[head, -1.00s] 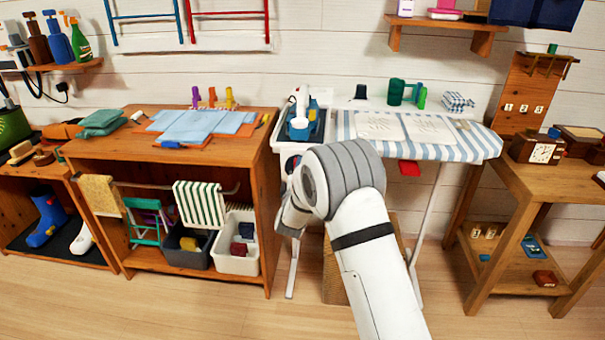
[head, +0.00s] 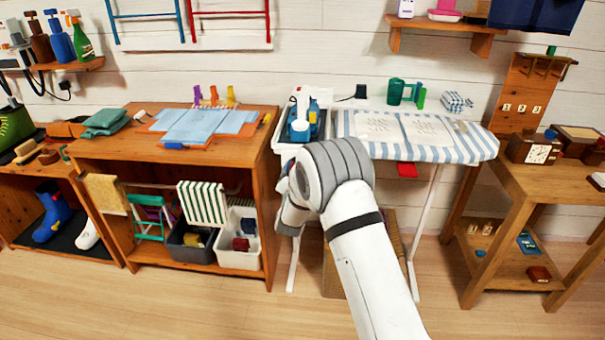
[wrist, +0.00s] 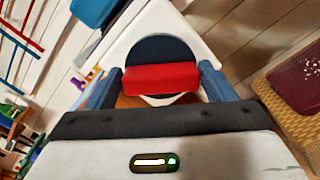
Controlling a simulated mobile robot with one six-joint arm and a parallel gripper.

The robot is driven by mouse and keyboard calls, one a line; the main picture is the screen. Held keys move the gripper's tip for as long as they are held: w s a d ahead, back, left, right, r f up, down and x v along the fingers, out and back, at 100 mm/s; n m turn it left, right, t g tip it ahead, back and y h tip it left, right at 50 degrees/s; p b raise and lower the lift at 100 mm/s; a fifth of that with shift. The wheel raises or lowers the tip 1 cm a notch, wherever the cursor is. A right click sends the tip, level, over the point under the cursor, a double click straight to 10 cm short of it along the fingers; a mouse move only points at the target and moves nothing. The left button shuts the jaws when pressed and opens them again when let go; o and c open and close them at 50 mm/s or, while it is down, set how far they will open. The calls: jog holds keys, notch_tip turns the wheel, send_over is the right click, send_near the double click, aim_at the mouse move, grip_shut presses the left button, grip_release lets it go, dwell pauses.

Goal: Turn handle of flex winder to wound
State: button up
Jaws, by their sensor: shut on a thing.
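The flex winder shows in the wrist view as a white panel (wrist: 192,35) with a dark round disc (wrist: 158,48) and a red handle (wrist: 160,78) across its lower part. My gripper (wrist: 160,82) has one blue-grey finger at each end of the red handle and is shut on it. The handle lies roughly level in the wrist view. In the head view my arm covers the gripper and the handle, at the left end of the ironing board (head: 460,143).
A wooden shelf unit (head: 262,200) stands close on the left, with bins inside. A wooden table (head: 515,190) stands on the right. Open floor lies in front.

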jog(key=shift+r+n, duration=0.1)
jog(key=shift+n, duration=0.6)
jog(key=o, duration=1)
jog(key=s, duration=0.7)
jog(key=shift+s+a+p, duration=0.2)
jog(key=shift+s+p, duration=0.15)
jog(key=shift+s, duration=0.05)
